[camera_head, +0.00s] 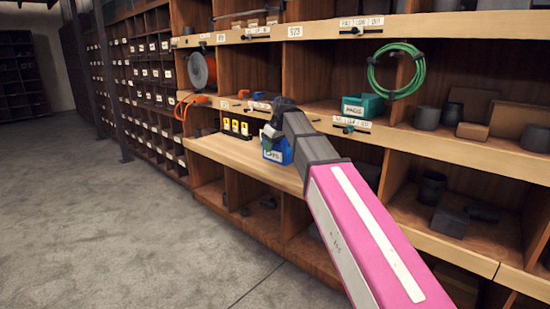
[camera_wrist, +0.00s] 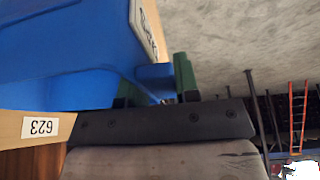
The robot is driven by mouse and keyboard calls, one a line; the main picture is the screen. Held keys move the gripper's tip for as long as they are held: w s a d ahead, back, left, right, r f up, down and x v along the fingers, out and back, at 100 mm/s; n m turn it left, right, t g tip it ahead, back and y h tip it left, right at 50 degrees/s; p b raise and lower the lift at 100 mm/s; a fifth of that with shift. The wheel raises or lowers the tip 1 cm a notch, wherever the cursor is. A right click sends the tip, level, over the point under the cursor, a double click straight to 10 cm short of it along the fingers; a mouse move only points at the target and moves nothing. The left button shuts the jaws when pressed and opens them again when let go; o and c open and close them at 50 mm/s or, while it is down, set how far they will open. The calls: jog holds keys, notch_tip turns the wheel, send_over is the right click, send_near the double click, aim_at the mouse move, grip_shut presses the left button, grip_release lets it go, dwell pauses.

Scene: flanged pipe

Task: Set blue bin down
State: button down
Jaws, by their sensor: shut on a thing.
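The blue bin (camera_head: 283,152) has a white label on its front and sits at the end of my arm, at the wooden ledge (camera_head: 245,163) of the shelving. In the wrist view the blue bin (camera_wrist: 70,55) fills the upper left, close to the camera. My gripper (camera_head: 270,132) is at the bin's upper edge. In the wrist view its green fingers (camera_wrist: 165,80) are shut on a blue tab of the bin. I cannot tell whether the bin's underside touches the ledge.
A black holder with yellow-labelled items (camera_head: 236,127) stands on the ledge left of the bin. A green bin (camera_head: 363,106) and a green cable coil (camera_head: 396,70) are to the right. An orange cable (camera_head: 186,106) hangs at the left.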

aim_at(276, 157)
jog(key=shift+w+d+f, duration=0.8)
jog(key=shift+w+d, duration=0.05)
jog(key=shift+w, duration=0.15)
jog(key=shift+f, duration=2)
jog(key=c, duration=0.8)
grip_release()
jog(key=shift+c, duration=0.2)
jog(key=v, duration=1.2)
